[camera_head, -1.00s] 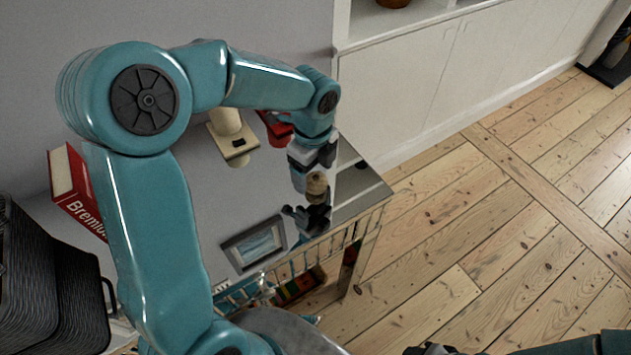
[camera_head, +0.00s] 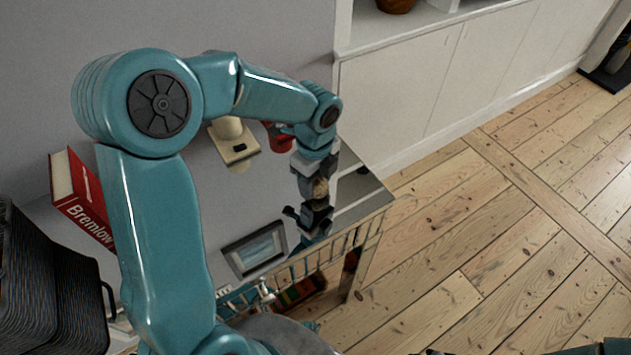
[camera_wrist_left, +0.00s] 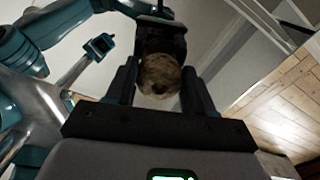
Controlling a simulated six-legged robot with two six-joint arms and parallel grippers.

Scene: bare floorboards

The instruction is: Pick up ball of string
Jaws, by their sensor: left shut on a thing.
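The ball of string (camera_wrist_left: 159,76) is brown and round, seen between the dark fingers of my left gripper (camera_wrist_left: 160,85) in the left wrist view. In the head view the ball (camera_head: 320,188) is a small tan patch, partly covered by the left gripper (camera_head: 318,195). The left gripper is shut on the ball over the right part of the shelf top.
On the shelf top (camera_head: 200,220) are a framed picture (camera_head: 256,250), a cream lamp base (camera_head: 236,148), a red object (camera_head: 278,138) and a red book (camera_head: 80,198). A dark ribbed case (camera_head: 50,285) stands at the left. Open floorboards (camera_head: 490,240) lie to the right.

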